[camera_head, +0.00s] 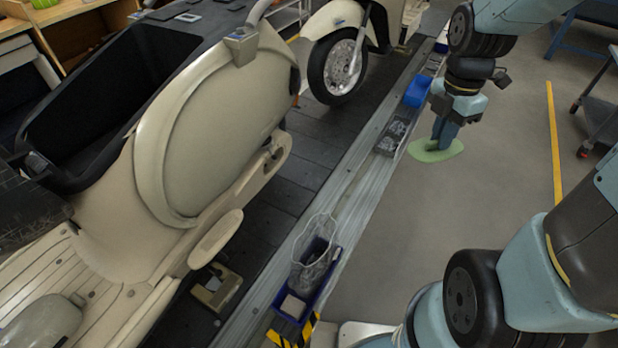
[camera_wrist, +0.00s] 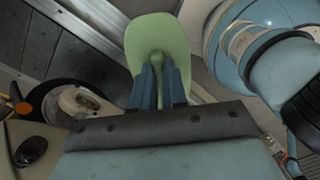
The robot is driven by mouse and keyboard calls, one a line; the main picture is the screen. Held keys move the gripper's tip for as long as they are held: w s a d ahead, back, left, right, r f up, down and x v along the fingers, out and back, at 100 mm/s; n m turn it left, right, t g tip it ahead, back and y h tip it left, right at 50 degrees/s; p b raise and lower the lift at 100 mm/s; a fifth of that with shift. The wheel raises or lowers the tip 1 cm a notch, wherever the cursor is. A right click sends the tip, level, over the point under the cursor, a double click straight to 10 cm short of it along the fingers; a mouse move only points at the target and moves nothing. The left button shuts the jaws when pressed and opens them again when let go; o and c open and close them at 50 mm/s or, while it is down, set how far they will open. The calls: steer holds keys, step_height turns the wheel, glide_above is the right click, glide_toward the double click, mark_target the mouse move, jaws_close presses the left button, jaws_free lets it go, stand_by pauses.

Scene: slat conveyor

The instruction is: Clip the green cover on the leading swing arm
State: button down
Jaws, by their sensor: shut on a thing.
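My gripper (camera_head: 443,132) is shut on the green cover (camera_head: 425,152), a flat rounded pale-green piece. It is held in the air over the grey floor, right of the conveyor edge. In the wrist view, the blue fingers (camera_wrist: 159,82) pinch a raised rib in the middle of the cover (camera_wrist: 157,32). The front wheel (camera_head: 335,70) of the far cream scooter stands on the conveyor, left of and apart from the cover. In the wrist view, a cream part with a round hole (camera_wrist: 78,103) sits beside a dark wheel (camera_wrist: 38,95).
The near cream scooter body (camera_head: 205,140) fills the left. A metal rail (camera_head: 345,195) edges the slats. Along it are a blue bin (camera_head: 418,91), a grey parts tray (camera_head: 389,139) and a blue tray (camera_head: 325,283) with a clear bag.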

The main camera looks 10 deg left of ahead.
steer(key=w+a+f+m+g+y, duration=0.2)
steer(key=a+f+m+g+y, duration=0.2)
steer(key=a+f+m, duration=0.55)
steer(key=w+a+f+m+g+y, duration=0.2)
steer(key=a+f+m+g+y, duration=0.3)
steer(key=a, duration=0.7)
steer(key=w+a+f+m+t+y, duration=0.4)
steer(key=f+m+t, duration=0.3)
steer(key=f+t, duration=0.15)
steer(key=w+a+f+m+t+y, duration=0.3)
steer(key=w+f+m+t+y, duration=0.15)
steer(key=f+m+t, duration=0.35)
steer(key=w+a+f+n, duration=0.1)
steer(key=w+a, duration=0.2)
steer(key=a, duration=0.4)
steer(key=shift+a+h, duration=0.35)
steer(key=shift+s+r, duration=0.1)
steer(key=shift+x, duration=1.45)
stand_by(0.5)
